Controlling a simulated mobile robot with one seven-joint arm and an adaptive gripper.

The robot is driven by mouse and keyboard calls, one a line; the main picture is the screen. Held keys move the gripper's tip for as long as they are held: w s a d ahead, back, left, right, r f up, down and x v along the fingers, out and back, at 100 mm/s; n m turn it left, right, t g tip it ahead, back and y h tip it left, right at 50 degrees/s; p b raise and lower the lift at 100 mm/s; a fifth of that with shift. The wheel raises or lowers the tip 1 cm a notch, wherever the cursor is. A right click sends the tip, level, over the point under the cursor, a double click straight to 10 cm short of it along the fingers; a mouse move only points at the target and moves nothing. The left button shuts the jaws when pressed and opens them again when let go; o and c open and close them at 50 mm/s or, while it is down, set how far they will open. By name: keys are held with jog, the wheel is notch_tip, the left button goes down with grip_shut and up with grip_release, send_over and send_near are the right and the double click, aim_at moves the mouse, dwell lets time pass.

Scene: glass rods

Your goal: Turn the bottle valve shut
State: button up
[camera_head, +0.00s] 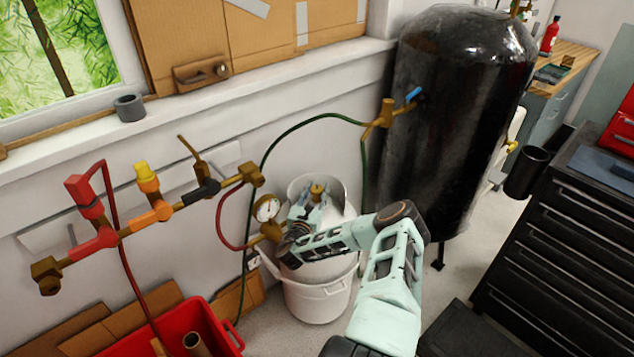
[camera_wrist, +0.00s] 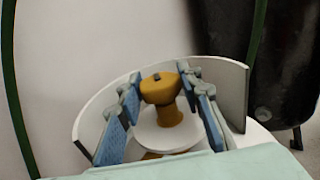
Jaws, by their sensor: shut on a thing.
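The bottle (camera_head: 346,213) is a white cylinder standing in a white bucket by the wall in the head view. Its brass valve (camera_wrist: 162,95) sits on top inside a curved white collar (camera_wrist: 105,100); the valve also shows in the head view (camera_head: 317,190). My gripper (camera_wrist: 165,98) reaches over the collar with one blue-padded finger on each side of the brass valve. The fingers are shut on the valve. My arm hides part of the bottle in the head view.
A pressure gauge (camera_head: 267,208) and green hose are close left of my gripper. A large black tank (camera_head: 450,110) stands right behind. A brass pipe manifold (camera_head: 150,215) is on the left wall, above a red bin (camera_head: 215,325). A black tool cabinet (camera_head: 570,240) stands at right.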

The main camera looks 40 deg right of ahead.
aim_at(317, 188)
jog(key=shift+r+m+g+h+p, duration=0.1)
jog(key=shift+m+g+h+p, duration=0.6)
jog(key=shift+m+g+p, duration=0.25)
jog(key=o, duration=1.2)
jog(key=shift+c, duration=0.2)
notch_tip(317, 188, up, 10)
